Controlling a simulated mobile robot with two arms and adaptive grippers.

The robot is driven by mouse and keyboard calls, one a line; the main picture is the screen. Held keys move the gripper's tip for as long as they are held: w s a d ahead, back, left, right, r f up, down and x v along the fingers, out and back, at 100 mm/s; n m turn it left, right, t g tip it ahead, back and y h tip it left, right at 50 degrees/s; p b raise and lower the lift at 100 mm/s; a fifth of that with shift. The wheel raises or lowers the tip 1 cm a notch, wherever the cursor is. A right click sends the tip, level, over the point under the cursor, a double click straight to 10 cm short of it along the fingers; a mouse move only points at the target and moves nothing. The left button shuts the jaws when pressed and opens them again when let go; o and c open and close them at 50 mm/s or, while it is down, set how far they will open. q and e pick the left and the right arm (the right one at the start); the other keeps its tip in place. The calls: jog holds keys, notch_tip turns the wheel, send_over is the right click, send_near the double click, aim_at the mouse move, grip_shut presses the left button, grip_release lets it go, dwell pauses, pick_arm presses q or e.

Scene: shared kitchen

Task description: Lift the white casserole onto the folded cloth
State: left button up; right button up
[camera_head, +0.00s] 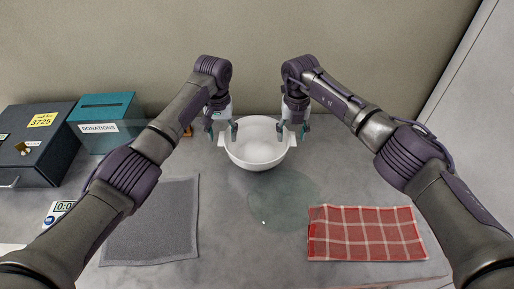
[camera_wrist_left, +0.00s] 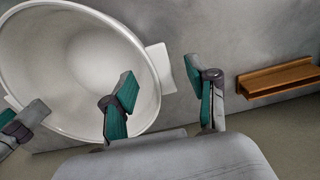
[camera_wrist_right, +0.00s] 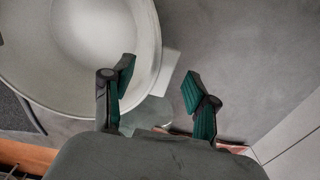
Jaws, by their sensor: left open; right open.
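The white casserole (camera_head: 257,150) stands upright on the counter at the back middle, empty, with a flat handle tab on each side. My left gripper (camera_head: 221,131) is open at its left handle. In the left wrist view the casserole (camera_wrist_left: 60,60) shows its tab (camera_wrist_left: 160,68) near the gap between the open fingers (camera_wrist_left: 165,98). My right gripper (camera_head: 293,130) is open at the right handle. In the right wrist view the tab (camera_wrist_right: 168,70) lies beyond the open fingers (camera_wrist_right: 158,85). I cannot tell if any finger touches. The red checked folded cloth (camera_head: 365,234) lies front right.
A round greenish translucent patch (camera_head: 283,200) lies on the counter between casserole and cloth. A grey mat (camera_head: 152,222), a timer (camera_head: 58,211), a teal donations box (camera_head: 104,112) and a dark cash box (camera_head: 36,150) are at the left. A small wooden piece (camera_wrist_left: 280,78) stands left of the casserole.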

pick_arm(q)
jog(key=shift+f, duration=1.1)
pick_arm(e)
jog(key=shift+f, duration=1.1)
pick_arm(q)
grip_shut()
pick_arm(e)
grip_shut()
pick_arm(q)
jog(key=shift+r, duration=0.1)
pick_arm(e)
jog(key=shift+r, duration=0.1)
